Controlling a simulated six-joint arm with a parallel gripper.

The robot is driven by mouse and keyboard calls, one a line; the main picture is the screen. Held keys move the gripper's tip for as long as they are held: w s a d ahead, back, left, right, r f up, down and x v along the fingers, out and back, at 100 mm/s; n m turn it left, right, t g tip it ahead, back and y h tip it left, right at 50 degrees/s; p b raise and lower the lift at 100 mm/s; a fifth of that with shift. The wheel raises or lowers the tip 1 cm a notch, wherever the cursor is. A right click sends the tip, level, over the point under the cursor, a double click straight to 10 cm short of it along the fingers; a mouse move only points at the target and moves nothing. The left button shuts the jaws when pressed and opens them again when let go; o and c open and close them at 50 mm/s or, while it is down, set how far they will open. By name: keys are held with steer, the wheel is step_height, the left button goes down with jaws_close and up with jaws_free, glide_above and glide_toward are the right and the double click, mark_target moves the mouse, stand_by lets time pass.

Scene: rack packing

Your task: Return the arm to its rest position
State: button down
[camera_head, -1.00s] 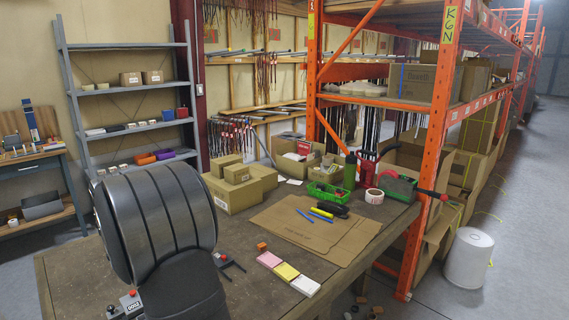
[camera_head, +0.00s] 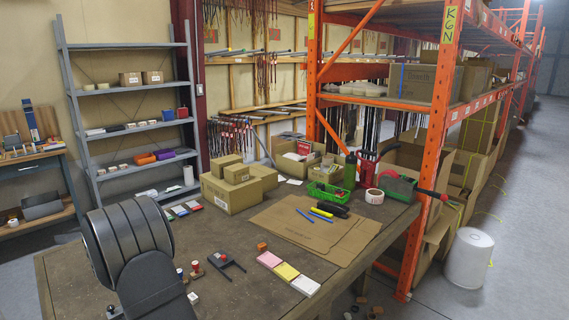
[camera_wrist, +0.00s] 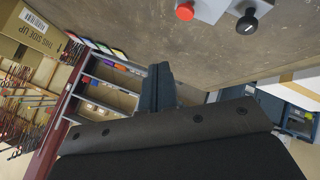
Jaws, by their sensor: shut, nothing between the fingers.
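My gripper (camera_wrist: 160,86) shows in the wrist view as dark fingers close together, shut and empty. They point past the table's edge toward the grey shelf in that view. In the head view my arm, with its black ribbed upper part, is folded low at the front left over the wooden table (camera_head: 75,285). My fingers cannot be made out there. No held object shows in either view.
A red button (camera_wrist: 185,11) and a black knob (camera_wrist: 246,22) are near my gripper in the wrist view. Cardboard boxes (camera_head: 230,195), a green basket (camera_head: 327,192) and colored note pads (camera_head: 287,272) lie on the table. An orange rack (camera_head: 430,150) stands at the right.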

steer(key=shift+f, duration=0.9)
step_height(320, 180, up, 4)
steer(key=shift+f, duration=0.2)
stand_by(1.2)
